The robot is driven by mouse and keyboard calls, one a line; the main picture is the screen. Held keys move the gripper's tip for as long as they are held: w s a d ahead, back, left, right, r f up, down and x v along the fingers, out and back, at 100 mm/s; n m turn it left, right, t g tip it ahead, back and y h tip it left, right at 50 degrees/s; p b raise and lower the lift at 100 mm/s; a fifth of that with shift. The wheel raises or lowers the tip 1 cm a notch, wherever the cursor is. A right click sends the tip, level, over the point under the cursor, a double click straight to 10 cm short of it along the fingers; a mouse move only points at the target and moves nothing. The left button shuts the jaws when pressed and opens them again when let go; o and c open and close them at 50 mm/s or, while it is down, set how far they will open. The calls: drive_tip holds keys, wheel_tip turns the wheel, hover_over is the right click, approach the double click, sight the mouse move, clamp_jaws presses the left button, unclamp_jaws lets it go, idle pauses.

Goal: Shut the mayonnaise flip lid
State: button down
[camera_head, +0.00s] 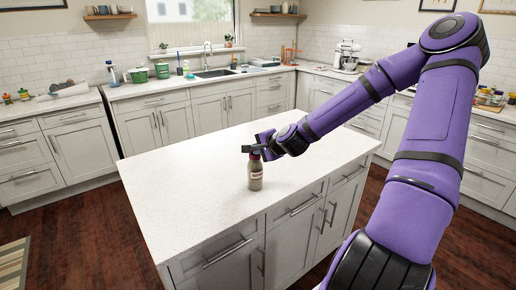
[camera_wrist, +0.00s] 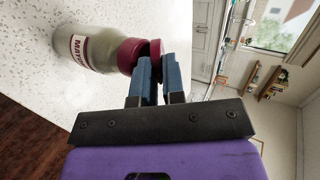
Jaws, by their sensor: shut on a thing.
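The mayonnaise bottle (camera_head: 256,178) stands upright on the white island top, near its front edge. It has a pale body, a label and a dark red cap; it lies sideways in the wrist view (camera_wrist: 97,48). The flip lid (camera_wrist: 155,47) is a dark red piece beside the cap (camera_wrist: 130,54), with a narrow gap visible between them, so it looks not fully closed. My gripper (camera_wrist: 156,62) is at the top of the bottle, its blue fingers shut on the flip lid. In the head view my gripper (camera_head: 249,149) hides most of the cap and lid.
The island top (camera_head: 190,165) is otherwise clear around the bottle. Its front edge drops to drawers and cabinets. A back counter with a sink (camera_head: 214,73), green pots (camera_head: 139,75) and a stand mixer (camera_head: 346,55) is well away.

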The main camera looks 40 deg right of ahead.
idle(0.3)
drive_tip(key=c, duration=1.2)
unclamp_jaws()
drive_tip(key=shift+w+r+g, duration=0.3)
drive_tip(key=shift+g, duration=0.6)
drive_tip(key=shift+w+r+g, duration=0.25)
drive_tip(key=shift+r+g, duration=0.05)
drive_tip(key=shift+g, duration=0.6)
drive_tip(key=shift+a, duration=0.1)
drive_tip(key=shift+w+r+g, duration=0.15)
drive_tip(key=shift+w+g, duration=0.1)
drive_tip(key=shift+g, duration=0.4)
drive_tip(key=shift+w+r+g, duration=0.1)
drive_tip(key=shift+w+g, duration=0.1)
drive_tip(key=shift+g, duration=0.45)
drive_tip(key=a+v, duration=0.1)
drive_tip(key=v, duration=0.9)
drive_tip(key=shift+s+d+r, duration=0.2)
drive_tip(key=shift+d+r, duration=0.15)
